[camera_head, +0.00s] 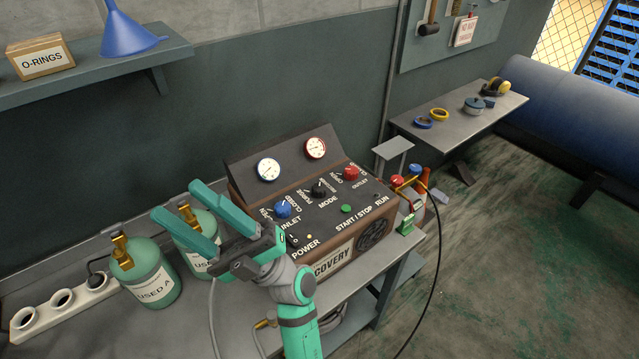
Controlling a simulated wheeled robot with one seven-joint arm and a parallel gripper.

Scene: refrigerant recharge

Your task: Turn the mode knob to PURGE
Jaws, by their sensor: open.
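The recovery machine (338,262) stands on a metal bench, with two round gauges on its raised back panel. Its black mode knob (318,189) sits in the middle of the sloped top, between the blue inlet knob (283,209) and the red outlet knob (350,173). The small lettering around the mode knob is too small to read surely, so I cannot tell its setting. My gripper (172,207) is open and empty, left of the machine and above the green cylinders. Its fingers point up and left, away from the mode knob, and touch no knob.
Two green cylinders (148,284) stand left of the machine, beside a white holder (62,303) with round openings. A shelf (172,55) with a blue funnel (128,36) and an O-rings box (40,57) is above. A black hose hangs at the machine's right.

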